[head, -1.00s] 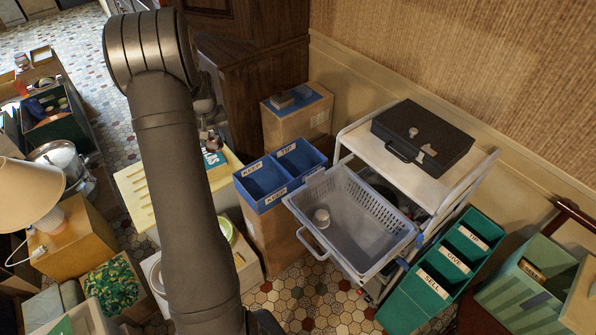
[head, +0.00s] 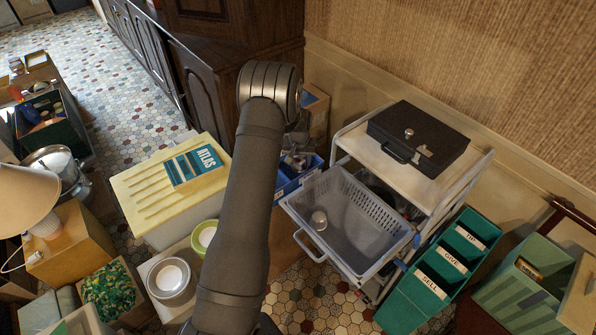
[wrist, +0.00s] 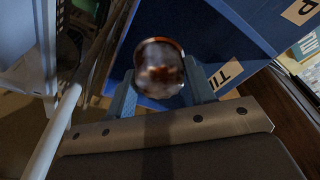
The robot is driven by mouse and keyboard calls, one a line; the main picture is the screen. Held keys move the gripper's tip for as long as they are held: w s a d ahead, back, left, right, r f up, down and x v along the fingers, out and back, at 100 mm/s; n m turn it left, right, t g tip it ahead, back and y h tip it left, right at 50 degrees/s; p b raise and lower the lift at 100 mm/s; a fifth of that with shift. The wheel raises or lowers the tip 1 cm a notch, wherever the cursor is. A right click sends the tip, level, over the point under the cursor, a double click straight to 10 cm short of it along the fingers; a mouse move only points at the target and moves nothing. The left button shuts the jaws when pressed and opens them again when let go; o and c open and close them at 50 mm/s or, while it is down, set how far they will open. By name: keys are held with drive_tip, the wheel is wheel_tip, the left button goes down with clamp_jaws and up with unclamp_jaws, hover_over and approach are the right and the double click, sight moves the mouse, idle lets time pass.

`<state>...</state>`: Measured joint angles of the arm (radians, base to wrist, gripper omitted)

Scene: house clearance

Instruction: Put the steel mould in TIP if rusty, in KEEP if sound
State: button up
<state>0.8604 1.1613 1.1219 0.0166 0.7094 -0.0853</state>
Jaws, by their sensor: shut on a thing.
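My gripper (wrist: 160,80) is shut on the steel mould (wrist: 158,66), a small round metal piece. In the wrist view its rim and face show orange-brown patches over grey, but blur leaves it unclear whether this is rust or reflection. The blue divided bin (wrist: 230,35) lies behind the mould in that view, with a partly hidden label starting "TI" (wrist: 225,75) and another ending in "P" (wrist: 300,11). In the head view my gripper (head: 297,160) is over the blue bin (head: 287,187), which my arm mostly hides. I cannot tell the mould's height above it.
A grey basket (head: 350,215) holding a small metal cup (head: 318,220) sits on the white trolley (head: 400,185), right of the bin. A black cash box (head: 420,138) is on top. A green divided bin (head: 440,270) is farther right. A dark cabinet (head: 215,85) stands behind.

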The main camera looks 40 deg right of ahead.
sight(300, 170)
drive_tip(key=shift+f, duration=2.9)
drive_tip(key=shift+f, duration=0.15)
drive_tip(key=o, duration=0.7)
drive_tip(key=r, duration=0.4)
drive_tip(key=s+a+r, duration=0.1)
drive_tip(key=r, duration=0.7)
drive_tip(key=shift+s+a+r, duration=0.1)
drive_tip(key=shift+s+a, duration=0.05)
